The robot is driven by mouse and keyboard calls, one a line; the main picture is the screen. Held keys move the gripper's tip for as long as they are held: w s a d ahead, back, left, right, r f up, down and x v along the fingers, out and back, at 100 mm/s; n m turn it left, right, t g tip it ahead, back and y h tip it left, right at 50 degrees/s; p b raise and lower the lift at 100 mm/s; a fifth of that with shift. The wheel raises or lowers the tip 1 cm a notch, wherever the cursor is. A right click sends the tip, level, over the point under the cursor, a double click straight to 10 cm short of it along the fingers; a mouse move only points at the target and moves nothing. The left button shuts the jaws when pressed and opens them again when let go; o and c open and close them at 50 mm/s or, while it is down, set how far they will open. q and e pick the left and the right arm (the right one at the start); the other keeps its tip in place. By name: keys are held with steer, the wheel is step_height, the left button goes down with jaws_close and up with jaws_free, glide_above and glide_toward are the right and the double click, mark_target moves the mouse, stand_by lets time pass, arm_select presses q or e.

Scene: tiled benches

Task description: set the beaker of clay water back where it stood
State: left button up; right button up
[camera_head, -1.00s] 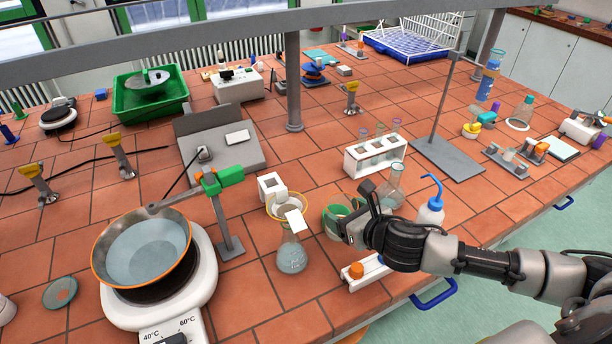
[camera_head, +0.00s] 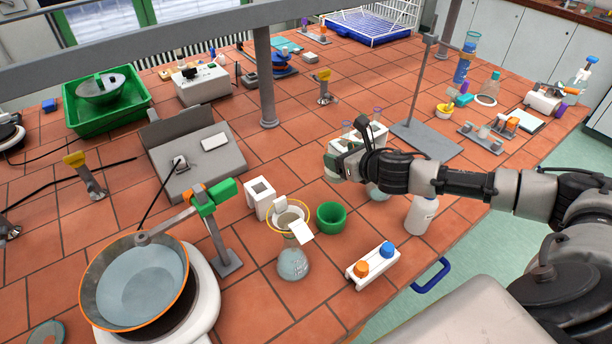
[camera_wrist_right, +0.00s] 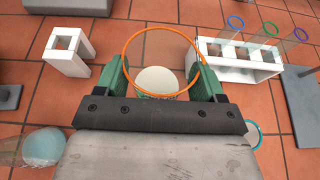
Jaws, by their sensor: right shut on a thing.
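My right gripper (camera_head: 338,160) reaches in from the right and is above the bench, behind the green cup and in front of the white test-tube rack. In the right wrist view its green finger pads (camera_wrist_right: 162,85) are shut on an orange-rimmed clear beaker, which I take for the beaker of clay water (camera_wrist_right: 157,81). It holds something pale. In the head view the beaker is mostly hidden by the gripper. Whether its base touches the bench cannot be told. My left gripper is not in view.
A green cup (camera_head: 331,218) stands beside a flask (camera_head: 293,264) carrying a funnel. A white block frame (camera_head: 260,196), a white bottle (camera_head: 421,214) and the test-tube rack (camera_wrist_right: 240,62) are close by. A stopper stand (camera_head: 372,268) is near the front edge.

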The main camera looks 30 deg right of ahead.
steer(key=shift+w+a+f+p, duration=0.35)
steer(key=shift+w+a+f, duration=0.5)
steer(key=shift+w+f, duration=0.6)
steer(key=shift+w+a+f+p, duration=0.35)
steer(key=shift+w+a+f, duration=0.5)
steer(key=shift+w+f, duration=0.65)
steer(key=shift+w+a+f+p, duration=0.35)
steer(key=shift+w+a+f, duration=0.65)
steer(key=shift+f, duration=0.75)
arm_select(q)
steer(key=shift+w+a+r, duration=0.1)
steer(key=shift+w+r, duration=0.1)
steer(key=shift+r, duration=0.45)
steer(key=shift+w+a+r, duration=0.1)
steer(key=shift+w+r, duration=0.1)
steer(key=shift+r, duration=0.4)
arm_select(e)
steer(key=shift+w+d, duration=0.1)
steer(key=shift+w, duration=0.05)
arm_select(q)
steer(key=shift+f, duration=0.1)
arm_select(e)
steer(key=o, duration=1.2)
steer(key=shift+f, duration=0.1)
